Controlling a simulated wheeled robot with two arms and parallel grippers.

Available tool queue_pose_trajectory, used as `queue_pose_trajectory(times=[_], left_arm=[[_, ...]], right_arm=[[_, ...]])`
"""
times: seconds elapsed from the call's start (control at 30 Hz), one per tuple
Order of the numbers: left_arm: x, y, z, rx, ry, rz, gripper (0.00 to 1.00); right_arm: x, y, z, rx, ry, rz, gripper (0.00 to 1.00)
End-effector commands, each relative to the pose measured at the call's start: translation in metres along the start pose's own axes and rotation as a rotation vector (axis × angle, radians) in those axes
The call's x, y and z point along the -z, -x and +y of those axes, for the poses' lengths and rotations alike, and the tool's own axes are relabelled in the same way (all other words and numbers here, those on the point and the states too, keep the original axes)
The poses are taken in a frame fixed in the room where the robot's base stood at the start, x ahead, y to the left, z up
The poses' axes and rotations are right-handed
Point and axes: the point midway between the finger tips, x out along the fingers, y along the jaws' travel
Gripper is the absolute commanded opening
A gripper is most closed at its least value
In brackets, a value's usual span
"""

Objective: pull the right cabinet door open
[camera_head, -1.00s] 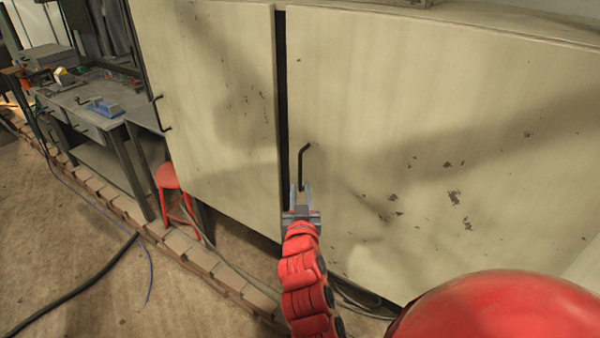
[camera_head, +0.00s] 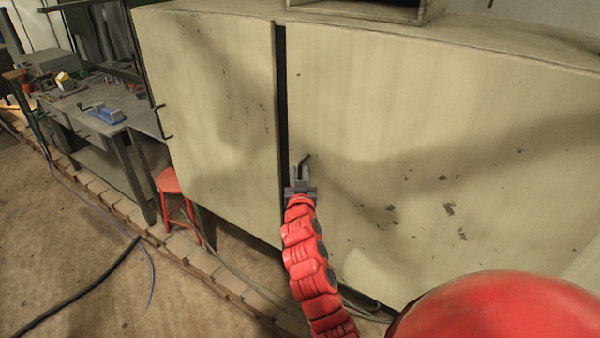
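The right cabinet door (camera_head: 450,150) is a large cream panel with chipped paint, on the right of the dark vertical gap. Its black bar handle (camera_head: 306,157) sits near its left edge; only the bent upper end shows clearly. My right gripper (camera_head: 301,175) is at the handle, its two fingers pointing up along it and covering its lower part. I cannot tell whether the fingers are closed on the handle or just around it. The left door (camera_head: 215,120) is flush beside the gap, with its handle (camera_head: 163,122) at its left edge. My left gripper is not in view.
A workbench (camera_head: 95,110) with a blue vise (camera_head: 107,114) stands at the left. A red stool (camera_head: 169,181) is by the cabinet's left end. Bricks line the floor below, and a black cable (camera_head: 80,285) lies on open floor. An open box (camera_head: 375,10) sits on top.

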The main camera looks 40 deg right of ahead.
Motion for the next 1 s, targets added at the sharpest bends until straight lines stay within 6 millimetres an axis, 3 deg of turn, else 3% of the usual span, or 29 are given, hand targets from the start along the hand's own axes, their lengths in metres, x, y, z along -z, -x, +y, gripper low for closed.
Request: queue_pose_trajectory(times=[0.1, 0.27, 1.0], left_arm=[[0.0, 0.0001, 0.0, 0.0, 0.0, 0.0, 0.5], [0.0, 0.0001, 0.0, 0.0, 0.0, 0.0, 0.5], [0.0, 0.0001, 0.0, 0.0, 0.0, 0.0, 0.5]], right_arm=[[-0.0001, 0.0002, 0.0, 0.0, 0.0, 0.0, 0.27], [0.0002, 0.0002, -0.0001, 0.0, 0.001, 0.001, 0.0], [0.0008, 0.0003, -0.0001, 0.0, 0.001, 0.002, 0.0]])
